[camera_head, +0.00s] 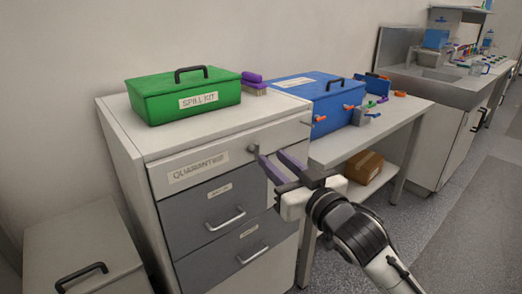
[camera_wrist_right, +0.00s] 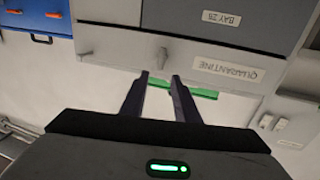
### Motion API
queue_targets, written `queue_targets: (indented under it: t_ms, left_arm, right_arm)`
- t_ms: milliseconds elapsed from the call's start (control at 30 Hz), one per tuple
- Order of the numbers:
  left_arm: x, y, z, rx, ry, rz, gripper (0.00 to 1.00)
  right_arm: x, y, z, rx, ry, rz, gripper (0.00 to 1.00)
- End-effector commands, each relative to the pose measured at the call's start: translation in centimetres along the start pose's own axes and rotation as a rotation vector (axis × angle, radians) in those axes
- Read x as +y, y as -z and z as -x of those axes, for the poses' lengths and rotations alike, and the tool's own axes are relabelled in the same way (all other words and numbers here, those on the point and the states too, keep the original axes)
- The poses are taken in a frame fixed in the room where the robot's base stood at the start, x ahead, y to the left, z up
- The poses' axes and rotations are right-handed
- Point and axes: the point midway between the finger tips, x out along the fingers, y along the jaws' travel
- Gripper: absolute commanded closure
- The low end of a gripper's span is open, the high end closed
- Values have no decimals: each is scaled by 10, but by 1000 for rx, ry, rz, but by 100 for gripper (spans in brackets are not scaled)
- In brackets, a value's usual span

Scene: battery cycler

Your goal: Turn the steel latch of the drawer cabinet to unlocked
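The drawer cabinet (camera_head: 156,157) is pale with a wide top drawer labelled QUARANTINE (camera_head: 198,166). Its steel latch is a small grey knob (camera_head: 253,149) on the right part of that drawer front, partly behind my gripper's fingertips. In the right wrist view, which is upside down, the latch (camera_wrist_right: 162,55) shows as a short upright grey lever just beyond the fingertips. My right gripper (camera_head: 270,158) is open and empty in front of the drawer; its two dark fingers (camera_wrist_right: 160,78) point at the latch with a gap between them. My left gripper is out of view.
A green spill kit box (camera_head: 185,99) and a purple-topped brush (camera_head: 253,82) stand on the cabinet. Grey drawers (camera_head: 208,213) with bar handles lie below. A blue box (camera_head: 305,92) sits on the bench at right, with a cardboard box (camera_head: 364,167) on its lower shelf.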

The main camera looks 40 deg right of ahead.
Motion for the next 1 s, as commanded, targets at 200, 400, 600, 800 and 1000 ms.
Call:
queue_targets:
  t_ms: [200, 400, 600, 800, 1000]
  left_arm:
    - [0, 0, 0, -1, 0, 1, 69]
    - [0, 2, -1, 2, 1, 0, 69]
    - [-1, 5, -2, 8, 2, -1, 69]
    - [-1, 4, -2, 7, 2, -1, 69]
    - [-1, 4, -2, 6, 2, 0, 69]
  right_arm:
    - [0, 0, -42, 0, -1, 1, 72]
    - [0, -1, -65, -2, 0, 1, 72]
    - [-1, -2, -70, -3, 1, 1, 72]
    - [-1, -2, -70, -3, 1, 1, 77]
    - [0, -2, -70, -3, 0, 2, 100]
